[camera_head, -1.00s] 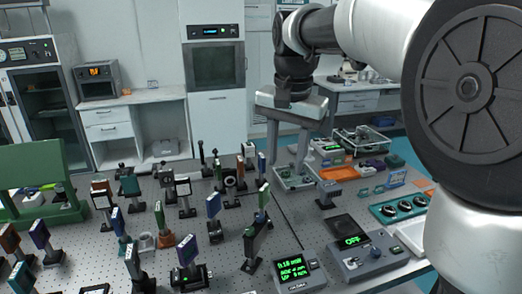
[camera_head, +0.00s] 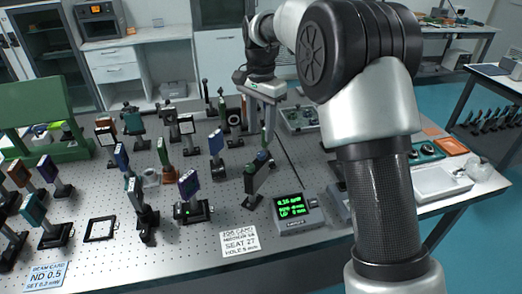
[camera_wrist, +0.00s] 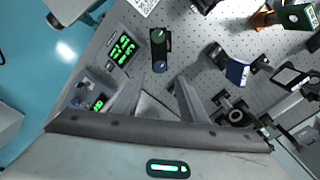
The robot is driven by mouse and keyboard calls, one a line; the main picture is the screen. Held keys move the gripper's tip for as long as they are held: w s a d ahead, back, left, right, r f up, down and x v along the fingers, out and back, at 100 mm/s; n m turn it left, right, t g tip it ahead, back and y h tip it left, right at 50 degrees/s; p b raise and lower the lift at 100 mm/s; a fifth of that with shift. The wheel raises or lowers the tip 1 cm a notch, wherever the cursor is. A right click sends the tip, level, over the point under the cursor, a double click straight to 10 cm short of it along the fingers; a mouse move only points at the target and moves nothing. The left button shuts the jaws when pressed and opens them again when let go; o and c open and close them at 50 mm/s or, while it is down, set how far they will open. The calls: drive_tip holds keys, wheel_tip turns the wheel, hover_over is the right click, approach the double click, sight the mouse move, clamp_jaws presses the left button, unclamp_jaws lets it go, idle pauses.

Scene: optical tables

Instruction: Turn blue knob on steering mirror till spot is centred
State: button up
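The steering mirror mount (camera_head: 259,180) stands upright on the perforated table, near the green-lit readout. In the wrist view it has a green knob (camera_wrist: 158,35) and a blue knob (camera_wrist: 159,66). The blue knob lies just ahead of the gap between my fingers. My gripper (camera_wrist: 159,80) is open and empty, its two fingers apart. In the head view my gripper (camera_head: 269,133) points down above and behind the mount, apart from it. The readout box (camera_head: 296,212) shows green lines too small to read surely. The spot itself cannot be made out.
Several posts and optics stand left of the mount, including a purple-faced one (camera_head: 189,188). A white card (camera_head: 240,243) lies at the table's front edge. A second control box (camera_wrist: 90,97) sits beside the readout. A white tray (camera_head: 442,182) is at the right.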

sight(262, 153)
wheel_tip(262, 153, down, 8)
drive_tip(key=shift+r, duration=0.2)
clamp_jaws()
drive_tip(key=shift+n, duration=0.3)
drive_tip(key=n+p, duration=0.1)
drive_tip(key=n, duration=0.3)
drive_tip(key=shift+d+n, duration=0.1)
drive_tip(key=shift+n, duration=0.2)
drive_tip(key=n+p, duration=0.1)
drive_tip(key=n, duration=0.4)
drive_tip(key=shift+n, duration=0.3)
idle(0.4)
